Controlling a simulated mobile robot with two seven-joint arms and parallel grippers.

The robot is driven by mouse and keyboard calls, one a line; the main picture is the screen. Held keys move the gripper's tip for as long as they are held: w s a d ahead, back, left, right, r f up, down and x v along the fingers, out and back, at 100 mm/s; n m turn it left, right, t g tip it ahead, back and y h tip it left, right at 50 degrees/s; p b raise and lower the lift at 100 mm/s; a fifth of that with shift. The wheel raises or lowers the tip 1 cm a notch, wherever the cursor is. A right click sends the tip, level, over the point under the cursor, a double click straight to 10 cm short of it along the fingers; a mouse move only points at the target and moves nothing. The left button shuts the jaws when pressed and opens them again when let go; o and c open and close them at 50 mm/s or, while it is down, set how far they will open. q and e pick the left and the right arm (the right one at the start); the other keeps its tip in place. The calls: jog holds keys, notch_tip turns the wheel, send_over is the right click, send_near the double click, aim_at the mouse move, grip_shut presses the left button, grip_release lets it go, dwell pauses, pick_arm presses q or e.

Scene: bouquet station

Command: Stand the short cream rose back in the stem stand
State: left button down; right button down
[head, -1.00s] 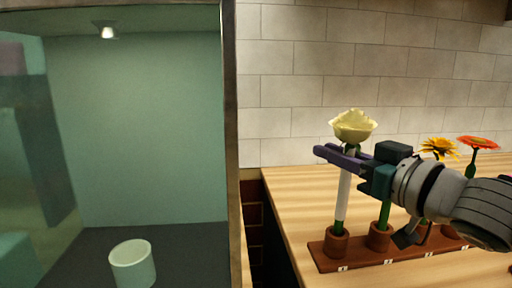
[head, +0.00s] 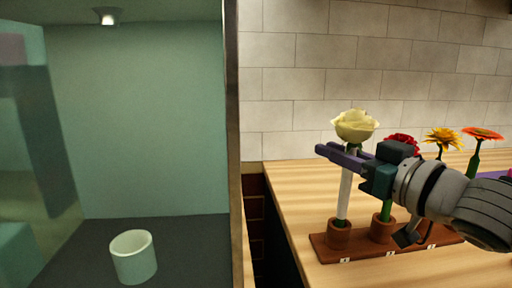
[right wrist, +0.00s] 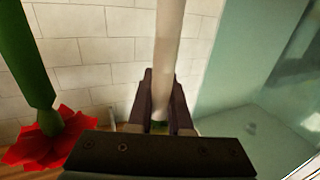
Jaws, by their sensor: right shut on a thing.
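The cream rose (head: 355,126) is upright with its bloom on top, in the head view. My right gripper (head: 343,156) is shut on its stem just below the bloom. The pale stem (head: 345,195) turns green low down and meets the mouth of the leftmost cup (head: 339,234) of the brown stem stand (head: 326,253). How deep it sits there is hidden. In the right wrist view the pale stem (right wrist: 168,45) runs between the fingers of my right gripper (right wrist: 160,100). My left gripper is not in view.
A red flower (head: 402,140), a yellow-orange flower (head: 441,138) and an orange flower (head: 482,134) stand to the right. The red one also shows close by in the right wrist view (right wrist: 45,140). A pale cup (head: 133,257) sits in the green-walled bay at left.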

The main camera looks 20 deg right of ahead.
aim_at(349, 172)
jog(key=shift+f+b, duration=0.45)
jog(key=shift+f, duration=0.4)
dwell(0.4)
jog(key=shift+f, duration=0.4)
dwell(0.4)
jog(key=shift+c, duration=1)
grip_release()
jog(key=shift+s, duration=0.25)
jog(key=shift+s+d+r+p, duration=0.15)
jog(key=shift+s+p, duration=0.25)
jog(key=shift+s, duration=0.3)
jog(key=shift+s+d+f+p, duration=0.1)
jog(key=shift+s+p, duration=0.25)
jog(key=shift+s, duration=0.3)
jog(key=shift+s+d+p, duration=0.25)
jog(key=shift+s+p, duration=0.4)
jog(key=shift+s, duration=0.8)
jog(key=shift+s+d+p, duration=0.2)
jog(key=shift+s+p, duration=0.4)
jog(key=shift+s, duration=0.8)
